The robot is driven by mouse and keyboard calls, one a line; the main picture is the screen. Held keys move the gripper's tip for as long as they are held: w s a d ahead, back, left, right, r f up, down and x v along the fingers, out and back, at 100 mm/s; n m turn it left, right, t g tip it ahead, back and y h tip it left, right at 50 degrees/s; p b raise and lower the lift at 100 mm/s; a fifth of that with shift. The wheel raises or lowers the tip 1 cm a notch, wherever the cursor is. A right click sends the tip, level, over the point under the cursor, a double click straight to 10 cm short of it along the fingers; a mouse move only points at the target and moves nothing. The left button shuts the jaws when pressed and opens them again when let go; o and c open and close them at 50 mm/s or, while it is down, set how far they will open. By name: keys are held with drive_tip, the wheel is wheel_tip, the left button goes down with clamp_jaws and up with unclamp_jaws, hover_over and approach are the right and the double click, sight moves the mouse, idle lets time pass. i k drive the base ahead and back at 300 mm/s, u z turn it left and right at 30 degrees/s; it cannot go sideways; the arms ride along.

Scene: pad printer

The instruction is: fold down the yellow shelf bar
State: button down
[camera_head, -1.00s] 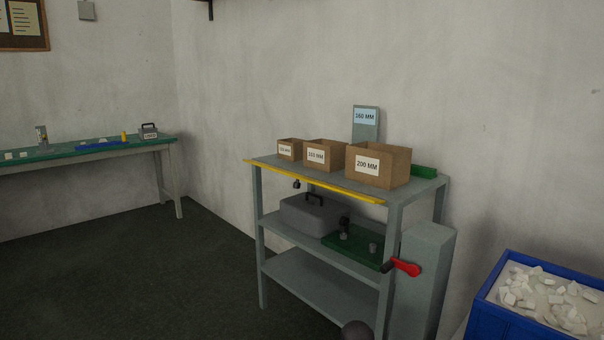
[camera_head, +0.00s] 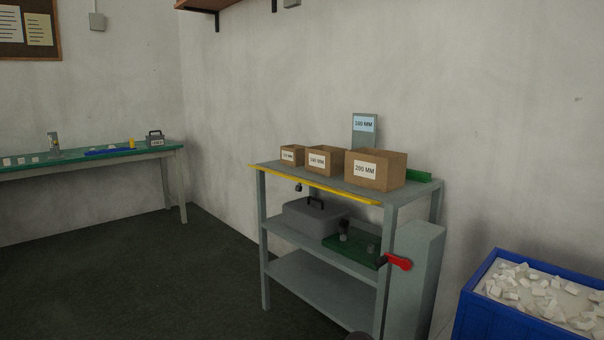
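The yellow shelf bar (camera_head: 315,186) runs along the front edge of the grey shelf unit's top (camera_head: 408,192), from its left corner to near the right front post. It lies level at the height of the top shelf. My gripper is not in view. A dark rounded shape at the bottom edge, in front of the unit, is too cut off to identify.
Several cardboard boxes (camera_head: 376,170) stand on the top shelf. A grey case (camera_head: 312,218) and a green board (camera_head: 350,249) sit below. A red handle (camera_head: 398,262) projects beside a grey post. A blue bin (camera_head: 484,303) stands at right. Floor at left is clear.

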sight(299, 187)
drive_tip(key=u, duration=0.05)
drive_tip(key=i, duration=1.2)
drive_tip(key=u, duration=0.45)
